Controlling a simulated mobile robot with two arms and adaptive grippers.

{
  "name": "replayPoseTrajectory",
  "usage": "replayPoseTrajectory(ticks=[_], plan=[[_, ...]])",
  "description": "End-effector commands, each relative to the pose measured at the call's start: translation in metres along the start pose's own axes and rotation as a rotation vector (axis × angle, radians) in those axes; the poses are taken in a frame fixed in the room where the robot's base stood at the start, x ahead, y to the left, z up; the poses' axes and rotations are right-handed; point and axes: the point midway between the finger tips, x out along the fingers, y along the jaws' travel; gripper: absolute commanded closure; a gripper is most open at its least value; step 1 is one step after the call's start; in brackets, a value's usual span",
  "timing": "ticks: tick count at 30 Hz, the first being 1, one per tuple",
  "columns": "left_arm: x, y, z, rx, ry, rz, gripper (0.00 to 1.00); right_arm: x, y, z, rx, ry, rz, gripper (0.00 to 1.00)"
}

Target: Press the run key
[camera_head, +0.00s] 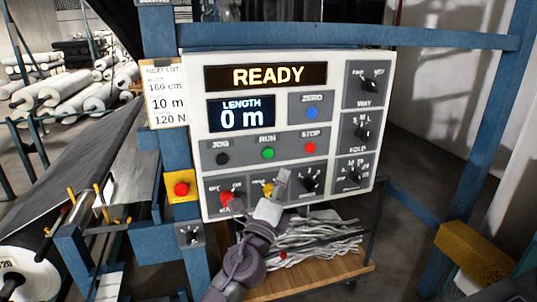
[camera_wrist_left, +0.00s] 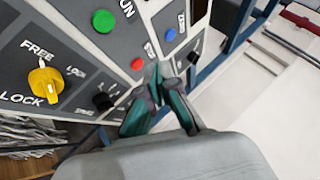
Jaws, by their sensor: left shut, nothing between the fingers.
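The run key is a round green button (camera_head: 268,153) under the label RUN on the white and grey control panel (camera_head: 195,140). It also shows in the left wrist view (camera_wrist_left: 103,21), uncovered. My left gripper (camera_head: 283,176) is shut and empty, in front of the panel, below and slightly right of the green button in the head view. In the left wrist view its fingertips (camera_wrist_left: 162,72) appear right of the red stop button (camera_wrist_left: 137,64), apart from the green one. Whether the tips touch the panel I cannot tell. My right gripper is not in view.
The black jog button (camera_head: 222,158) and red stop button (camera_head: 310,147) flank the run key. The blue zero button (camera_head: 312,113) is above. The display (camera_head: 265,76) reads READY and the length display (camera_head: 241,114) 0 m. A yellow knob (camera_wrist_left: 45,83) and other knobs sit below.

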Motion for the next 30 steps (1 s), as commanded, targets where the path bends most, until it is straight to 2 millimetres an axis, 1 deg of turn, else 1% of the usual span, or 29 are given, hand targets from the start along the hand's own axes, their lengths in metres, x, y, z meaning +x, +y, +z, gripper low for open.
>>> replayPoseTrajectory(ticks=[9,14,24,30], plan=[[0.000,0.001,0.000,-0.001,0.000,0.000,1.00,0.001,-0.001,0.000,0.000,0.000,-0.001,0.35],[0.006,0.007,0.004,0.000,0.000,0.000,1.00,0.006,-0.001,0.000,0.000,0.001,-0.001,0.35],[0.038,0.033,0.028,0.000,-0.001,0.000,1.00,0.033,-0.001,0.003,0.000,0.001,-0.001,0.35],[0.053,0.043,0.039,0.000,-0.001,0.000,1.00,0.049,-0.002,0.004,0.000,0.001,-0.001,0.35]])
